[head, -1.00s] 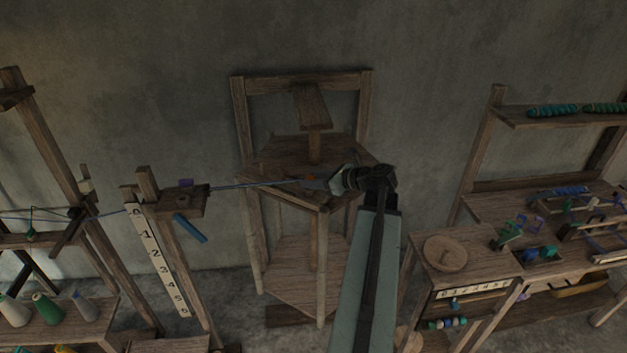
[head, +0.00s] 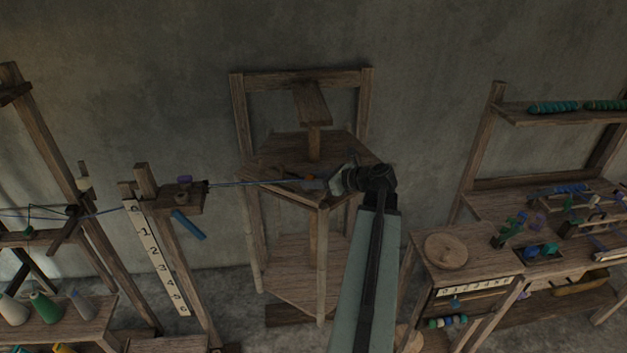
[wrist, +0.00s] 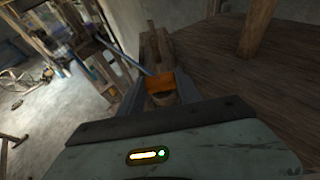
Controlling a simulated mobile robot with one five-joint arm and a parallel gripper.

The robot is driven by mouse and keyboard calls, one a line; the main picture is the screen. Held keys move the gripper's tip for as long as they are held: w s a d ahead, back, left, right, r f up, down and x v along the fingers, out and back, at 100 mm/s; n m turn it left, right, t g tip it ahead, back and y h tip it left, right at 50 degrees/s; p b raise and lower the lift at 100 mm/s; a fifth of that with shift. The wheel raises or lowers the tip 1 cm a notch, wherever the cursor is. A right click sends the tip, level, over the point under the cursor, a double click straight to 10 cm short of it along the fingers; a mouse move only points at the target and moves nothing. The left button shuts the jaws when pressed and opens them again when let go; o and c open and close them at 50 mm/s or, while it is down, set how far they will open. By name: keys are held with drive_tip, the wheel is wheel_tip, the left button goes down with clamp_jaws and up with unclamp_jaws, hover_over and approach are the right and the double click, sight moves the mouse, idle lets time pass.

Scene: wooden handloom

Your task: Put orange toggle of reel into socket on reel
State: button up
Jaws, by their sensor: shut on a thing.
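The reel (head: 290,157) is a wooden frame with a broad top board and a central post, standing against the wall. My gripper (head: 322,181) is at the front edge of that board. It is shut on the orange toggle (wrist: 160,84), which shows between the fingers in the wrist view; in the head view a small orange spot (head: 309,177) shows just left of the fingertips. A blue thread (head: 240,184) runs from the toggle leftward. A wooden block (wrist: 154,48) lies just beyond the toggle. I cannot make out the socket, nor whether the toggle touches it.
A wooden post with a number strip (head: 159,262) and a small shelf (head: 182,197) stands left of the reel. A bench with a round wooden disc (head: 446,251) stands at the right. Bottles (head: 45,307) stand at the lower left. The reel's top board is mostly clear.

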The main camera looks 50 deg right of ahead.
drive_tip(key=o, duration=1.9)
wheel_tip(320, 180, up, 7)
drive_tip(key=p, duration=0.7)
drive_tip(key=shift+r, duration=0.1)
